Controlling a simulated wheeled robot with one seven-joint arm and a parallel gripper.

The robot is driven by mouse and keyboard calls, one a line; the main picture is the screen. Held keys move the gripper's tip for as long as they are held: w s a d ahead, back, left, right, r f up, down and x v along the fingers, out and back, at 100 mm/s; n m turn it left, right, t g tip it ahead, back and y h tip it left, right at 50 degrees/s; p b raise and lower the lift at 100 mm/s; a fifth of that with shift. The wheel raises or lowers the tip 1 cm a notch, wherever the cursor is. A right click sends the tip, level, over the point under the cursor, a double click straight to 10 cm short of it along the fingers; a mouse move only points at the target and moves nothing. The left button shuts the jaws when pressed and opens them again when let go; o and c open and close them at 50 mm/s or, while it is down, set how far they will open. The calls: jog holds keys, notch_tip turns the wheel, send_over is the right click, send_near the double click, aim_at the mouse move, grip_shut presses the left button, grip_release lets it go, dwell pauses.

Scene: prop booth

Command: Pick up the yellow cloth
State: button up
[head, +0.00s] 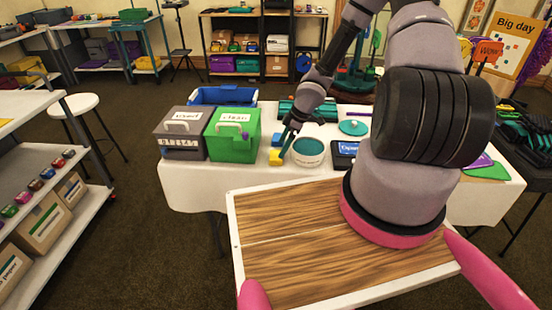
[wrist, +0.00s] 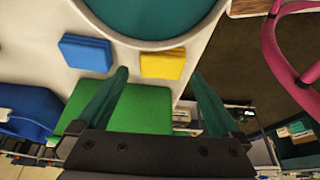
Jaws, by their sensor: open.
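The yellow cloth (head: 275,158) is a small folded square on the white-covered table, near its front edge. It also shows in the wrist view (wrist: 163,64), ahead of and between my fingertips. My gripper (head: 283,153) is open and empty, pointing down over the cloth; its two teal fingers (wrist: 160,75) stand apart on either side of the cloth in the wrist view. I cannot tell the exact height of the fingertips above it.
A folded blue cloth (wrist: 87,53) lies beside the yellow one. A white-and-teal round tub (head: 308,153) stands close on the right. A green box (head: 231,134) and a grey box (head: 180,134) stand left. A wooden tray top (head: 290,265) is in front.

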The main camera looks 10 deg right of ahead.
aim_at(277, 155)
jog(key=shift+a+x, duration=0.2)
jog(key=shift+x, duration=2.05)
jog(key=shift+s, duration=0.1)
jog(key=c, duration=1.1)
notch_tip(277, 155, up, 10)
